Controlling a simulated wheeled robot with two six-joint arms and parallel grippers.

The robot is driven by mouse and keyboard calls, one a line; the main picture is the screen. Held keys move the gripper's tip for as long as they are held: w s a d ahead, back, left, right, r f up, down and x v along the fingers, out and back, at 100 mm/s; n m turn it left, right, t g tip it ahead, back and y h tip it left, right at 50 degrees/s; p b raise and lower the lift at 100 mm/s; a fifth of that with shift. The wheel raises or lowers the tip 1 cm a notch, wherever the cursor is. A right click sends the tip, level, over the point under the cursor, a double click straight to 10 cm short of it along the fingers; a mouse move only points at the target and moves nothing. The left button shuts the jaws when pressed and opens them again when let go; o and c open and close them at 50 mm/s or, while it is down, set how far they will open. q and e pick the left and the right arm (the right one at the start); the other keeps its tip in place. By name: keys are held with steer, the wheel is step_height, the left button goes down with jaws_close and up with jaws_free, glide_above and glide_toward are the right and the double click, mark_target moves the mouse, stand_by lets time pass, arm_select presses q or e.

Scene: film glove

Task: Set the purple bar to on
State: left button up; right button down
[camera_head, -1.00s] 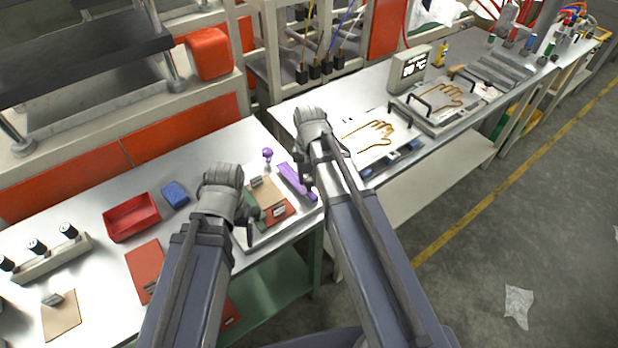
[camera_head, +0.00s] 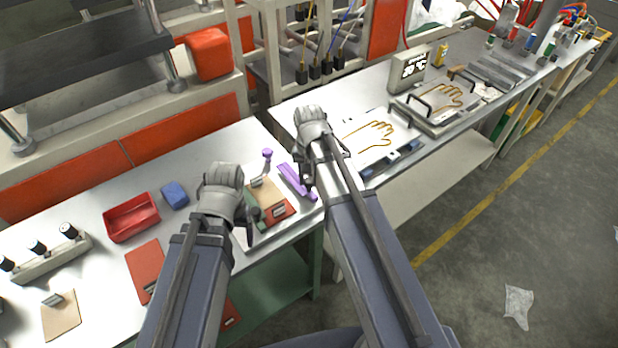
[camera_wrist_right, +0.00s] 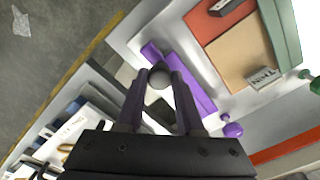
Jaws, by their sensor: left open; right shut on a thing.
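The purple bar (camera_head: 290,177) sits at the right end of the near bench, beside a tray of coloured sheets. In the right wrist view the purple bar (camera_wrist_right: 197,84) runs slantwise just beyond my fingers. My right gripper (camera_head: 308,182) is at the bar, its fingers (camera_wrist_right: 160,85) closed around a small grey round end. How this piece joins the bar is partly hidden by the fingers. A purple knob (camera_head: 267,154) stands left of the bar. My left gripper (camera_head: 250,230) is open and empty at the tray's front left edge.
A red bin (camera_head: 131,218), a blue block (camera_head: 174,194) and a red sheet (camera_head: 150,268) lie to the left. A second bench with a glove-outline plate (camera_head: 372,142) and a display box (camera_head: 409,68) stands to the right. A gap separates the benches.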

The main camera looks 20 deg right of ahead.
stand_by(0.3)
steer(key=a, duration=0.1)
steer(key=s+a, duration=0.1)
steer(key=a, duration=0.2)
steer(key=shift+s+a, duration=0.35)
steer(key=shift+a, duration=0.05)
steer(key=c, duration=0.5)
jaws_free()
steer(key=shift+d, duration=0.1)
step_height(320, 180, up, 8)
steer(key=p, duration=0.7)
steer(key=shift+f+p, duration=0.1)
steer(key=shift+p, duration=0.3)
